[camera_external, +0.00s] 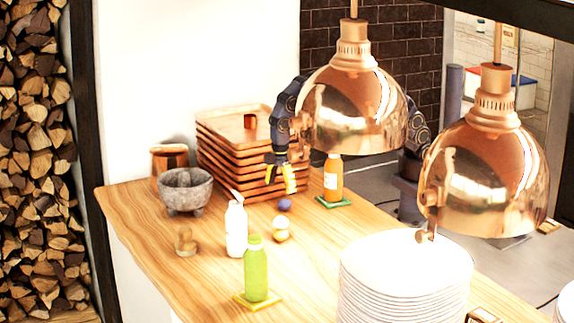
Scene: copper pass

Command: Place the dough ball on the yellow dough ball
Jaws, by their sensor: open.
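A pale dough ball (280,236) and a yellowish ball (281,223) appear together on the wooden counter. They overlap in this view, and I cannot tell for sure whether one rests on the other or stands behind it. A blue-purple ball (284,204) lies just behind them, apart. My gripper (284,187) hangs above and slightly behind the blue-purple ball, pointing down. It is open, with nothing visible between its fingers. A copper lamp hides part of my arm.
A tray stack (222,161) stands behind left of my gripper. An orange bottle (333,180) is to its right. A white bottle (236,232) and green bottle (256,272) stand in front. Copper lamps (352,110) hang over the right side, above stacked plates (404,285).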

